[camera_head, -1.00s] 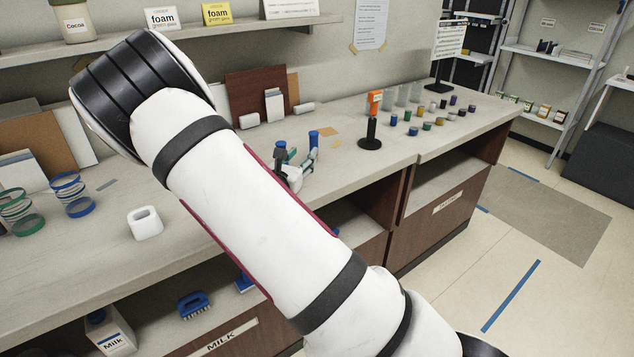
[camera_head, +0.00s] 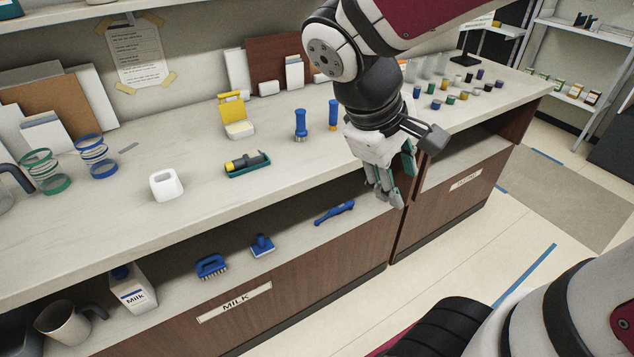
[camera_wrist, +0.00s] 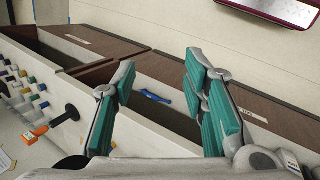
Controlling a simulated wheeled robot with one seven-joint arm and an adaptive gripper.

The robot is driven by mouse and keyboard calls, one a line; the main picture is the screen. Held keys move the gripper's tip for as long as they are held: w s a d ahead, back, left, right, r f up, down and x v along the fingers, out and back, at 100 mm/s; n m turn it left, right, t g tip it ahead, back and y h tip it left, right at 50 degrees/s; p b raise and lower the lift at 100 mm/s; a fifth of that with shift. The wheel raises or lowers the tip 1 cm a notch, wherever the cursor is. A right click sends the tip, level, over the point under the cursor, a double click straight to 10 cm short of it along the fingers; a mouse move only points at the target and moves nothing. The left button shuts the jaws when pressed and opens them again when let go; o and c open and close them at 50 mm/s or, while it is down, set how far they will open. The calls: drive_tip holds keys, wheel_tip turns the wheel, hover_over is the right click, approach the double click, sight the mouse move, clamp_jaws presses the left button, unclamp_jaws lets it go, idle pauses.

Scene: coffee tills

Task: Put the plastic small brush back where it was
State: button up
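Several blue items lie on the open lower shelf (camera_head: 296,229) in the head view. They are a blue bristled brush (camera_head: 212,266), a small blue brush (camera_head: 262,245) with an upright grip, and a long blue handled tool (camera_head: 334,212). I cannot tell for certain which one is the plastic small brush. My gripper (camera_head: 402,188) hangs in front of the counter edge, right of the blue tool and apart from it. In the wrist view my gripper (camera_wrist: 160,72) is open and empty, with teal pads wide apart. A blue tool (camera_wrist: 155,97) shows beyond, between the fingers.
On the counter stand a white container (camera_head: 166,185), a green tray (camera_head: 247,167) with a yellow-black tool, a yellow-lidded box (camera_head: 236,116), and blue upright handles (camera_head: 300,126). Small jars (camera_head: 450,99) stand at the back right. A milk carton (camera_head: 133,289) is on the lower shelf.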

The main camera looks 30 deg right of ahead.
drive_tip(key=s+a+r+m+t+y, duration=0.2)
drive_tip(key=s+a+y, duration=0.3)
drive_tip(key=a, duration=0.7)
drive_tip(key=shift+s+m+t, duration=0.5)
drive_tip(key=shift+s, duration=0.6)
wheel_tip(320, 180, up, 7)
drive_tip(key=t+p, duration=0.1)
drive_tip(key=p, duration=0.4)
drive_tip(key=shift+p, duration=0.35)
